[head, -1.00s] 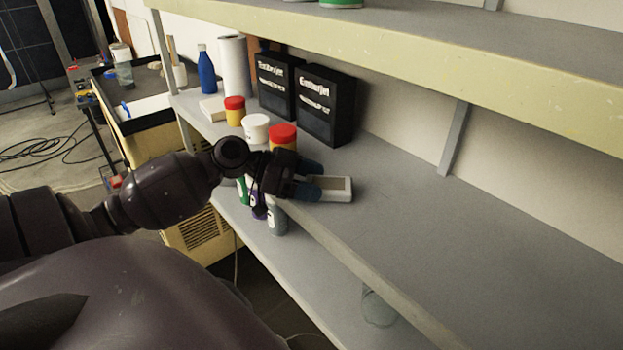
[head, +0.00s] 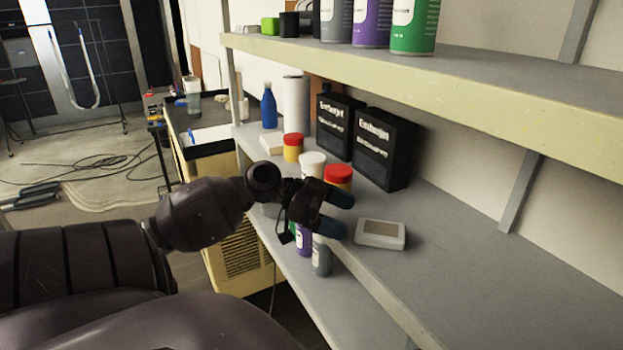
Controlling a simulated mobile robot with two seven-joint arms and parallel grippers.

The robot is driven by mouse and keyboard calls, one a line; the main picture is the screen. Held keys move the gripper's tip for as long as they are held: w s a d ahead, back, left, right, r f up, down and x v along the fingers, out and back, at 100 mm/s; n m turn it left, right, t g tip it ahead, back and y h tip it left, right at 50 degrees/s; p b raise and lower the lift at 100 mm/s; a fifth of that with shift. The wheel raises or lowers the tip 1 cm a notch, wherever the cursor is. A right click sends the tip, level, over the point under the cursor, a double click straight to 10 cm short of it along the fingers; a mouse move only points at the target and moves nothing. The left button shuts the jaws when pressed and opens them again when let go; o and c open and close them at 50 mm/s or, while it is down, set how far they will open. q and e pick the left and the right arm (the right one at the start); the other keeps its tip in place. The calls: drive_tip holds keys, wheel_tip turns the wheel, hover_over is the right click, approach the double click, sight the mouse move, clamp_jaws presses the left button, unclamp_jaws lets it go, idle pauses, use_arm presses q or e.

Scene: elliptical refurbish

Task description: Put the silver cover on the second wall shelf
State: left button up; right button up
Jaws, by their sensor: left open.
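The silver cover (head: 380,234), a flat pale grey piece with a tan panel on top, lies on the grey shelf (head: 480,270) near its front edge. My left gripper (head: 340,213) is open and empty, its blue-tipped fingers just left of the cover and apart from it. The fingers point right, towards the cover. My right gripper is not in view. An upper wall shelf (head: 520,95) with a pale yellow front edge runs above.
Two black boxes (head: 386,150) stand behind the gripper. Red-lidded jars (head: 292,147) and a white jar (head: 313,160) stand left of them. Grey, purple (head: 371,22) and green bottles stand on the upper shelf. The shelf right of the cover is clear.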

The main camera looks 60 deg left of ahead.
use_arm(q)
drive_tip(key=b+v, duration=0.1)
drive_tip(key=v, duration=0.6)
drive_tip(key=shift+a, duration=0.1)
idle(0.5)
